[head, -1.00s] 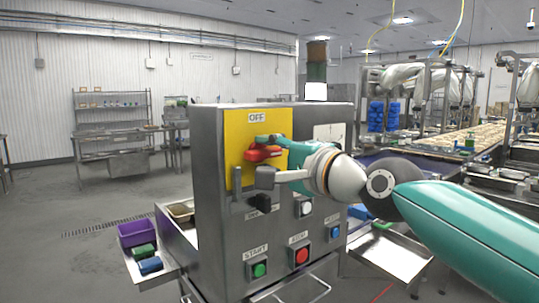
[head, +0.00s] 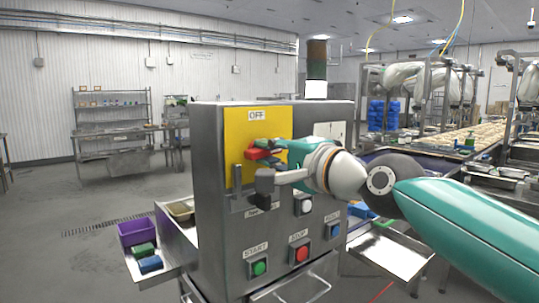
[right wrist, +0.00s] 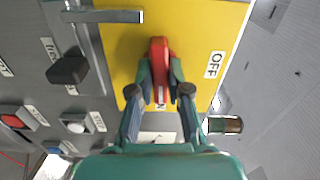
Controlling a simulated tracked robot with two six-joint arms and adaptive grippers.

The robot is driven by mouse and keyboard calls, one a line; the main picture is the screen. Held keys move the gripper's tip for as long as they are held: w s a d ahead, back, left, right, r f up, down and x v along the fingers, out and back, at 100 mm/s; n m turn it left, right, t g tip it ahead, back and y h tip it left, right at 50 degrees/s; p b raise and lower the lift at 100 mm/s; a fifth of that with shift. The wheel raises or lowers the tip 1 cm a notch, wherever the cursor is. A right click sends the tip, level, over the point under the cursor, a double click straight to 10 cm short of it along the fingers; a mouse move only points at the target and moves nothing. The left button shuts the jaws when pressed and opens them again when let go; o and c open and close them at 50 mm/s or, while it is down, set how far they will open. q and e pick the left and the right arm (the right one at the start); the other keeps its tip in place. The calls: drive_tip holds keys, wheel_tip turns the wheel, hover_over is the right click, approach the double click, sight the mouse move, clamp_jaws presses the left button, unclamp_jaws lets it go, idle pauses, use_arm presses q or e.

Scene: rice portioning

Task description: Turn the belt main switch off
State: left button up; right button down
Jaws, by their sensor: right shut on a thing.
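The red switch handle (head: 262,154) sits on the yellow plate (head: 240,135) of a steel control cabinet. An OFF label (head: 257,115) is at the plate's top. In the right wrist view the handle (right wrist: 159,58) lies pointing toward a partly hidden label ending in N (right wrist: 161,96), with OFF (right wrist: 215,65) off to its right. My right gripper (right wrist: 160,75) has one finger on each side of the handle and is shut on it. In the head view the gripper (head: 275,147) reaches it from the right and hides its right part. My left gripper is out of view.
Below the plate are a black knob (head: 258,200), a green START button (head: 259,268) and a red button (head: 302,254). A purple bin (head: 138,232) stands on the side shelf. Floor at left is clear.

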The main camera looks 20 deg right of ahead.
drive_tip(key=n, duration=0.2)
drive_tip(key=n+b, duration=0.1)
drive_tip(key=n, duration=0.1)
drive_tip(key=shift+a+f, duration=0.1)
drive_tip(key=shift+f, duration=0.25)
drive_tip(key=n+b, duration=0.1)
drive_tip(key=n, duration=0.3)
drive_tip(key=shift+n, duration=0.3)
drive_tip(key=n+b, duration=0.1)
drive_tip(key=n, duration=0.3)
drive_tip(key=shift+n+b, duration=0.3)
drive_tip(key=shift+b, duration=0.1)
drive_tip(key=shift+w+n+b, duration=0.1)
drive_tip(key=shift+n+b, duration=0.3)
drive_tip(key=shift+n, duration=1.7)
drive_tip(key=c, duration=1.2)
unclamp_jaws()
drive_tip(key=shift+o, duration=0.4)
drive_tip(key=shift+r, duration=0.2)
